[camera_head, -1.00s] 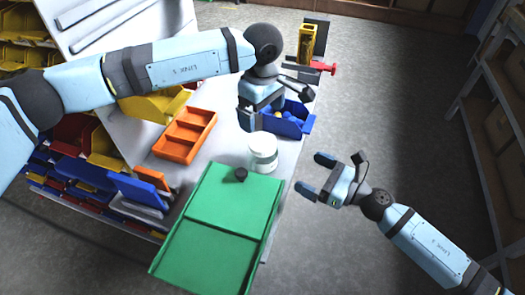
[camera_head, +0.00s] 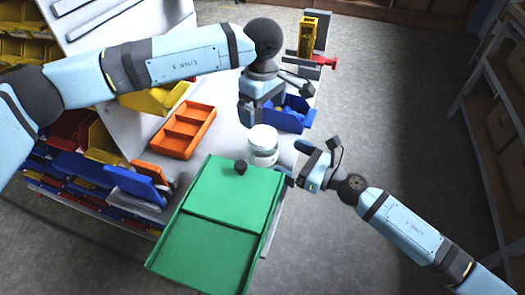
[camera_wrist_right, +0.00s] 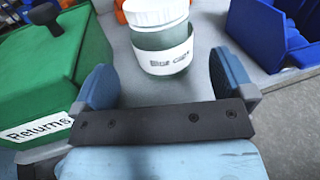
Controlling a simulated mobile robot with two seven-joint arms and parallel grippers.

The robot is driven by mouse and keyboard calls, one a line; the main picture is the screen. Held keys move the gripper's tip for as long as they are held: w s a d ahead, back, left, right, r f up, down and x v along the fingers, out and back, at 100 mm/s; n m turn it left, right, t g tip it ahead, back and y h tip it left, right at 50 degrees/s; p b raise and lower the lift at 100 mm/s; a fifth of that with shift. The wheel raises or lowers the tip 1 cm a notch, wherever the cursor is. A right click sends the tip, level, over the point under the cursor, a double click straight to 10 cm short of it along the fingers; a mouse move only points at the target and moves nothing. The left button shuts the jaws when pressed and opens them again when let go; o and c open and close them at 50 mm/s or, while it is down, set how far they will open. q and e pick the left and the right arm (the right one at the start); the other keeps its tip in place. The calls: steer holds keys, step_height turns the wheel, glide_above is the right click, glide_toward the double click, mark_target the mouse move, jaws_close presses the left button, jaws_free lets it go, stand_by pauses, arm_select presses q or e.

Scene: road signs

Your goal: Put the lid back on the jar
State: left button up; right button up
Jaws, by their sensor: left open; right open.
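The jar (camera_head: 263,156) stands upright on the table beside the green box. In the right wrist view the jar (camera_wrist_right: 163,62) has a pale label with partly legible text. A white lid (camera_head: 264,135) shows on its top; the lid (camera_wrist_right: 156,12) is cut off by the top edge in the wrist view, so I cannot tell how firmly it sits. My left gripper (camera_head: 254,113) is open, just behind and above the jar. My right gripper (camera_head: 293,160) is open at the jar's right side; the jar lies ahead between its fingers (camera_wrist_right: 162,82), apparently not gripped.
The green box (camera_head: 232,195) with a black knob (camera_head: 240,167), labelled Returns, is close at the left. An orange divided tray (camera_head: 184,131) lies behind it. A blue bin (camera_head: 291,115) stands behind the jar. Open floor lies to the right.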

mark_target(275, 151)
steer(key=x, duration=0.8)
steer(key=c, duration=1.5)
arm_select(q)
steer(key=n, duration=1.2)
steer(key=shift+r+n, duration=0.1)
steer(key=shift+n, duration=0.2)
steer(key=n, duration=0.6)
steer(key=shift+n, duration=0.3)
steer(key=n, duration=0.4)
steer(key=shift+r, duration=0.1)
steer(key=n, duration=0.3)
steer(key=shift+n, duration=0.4)
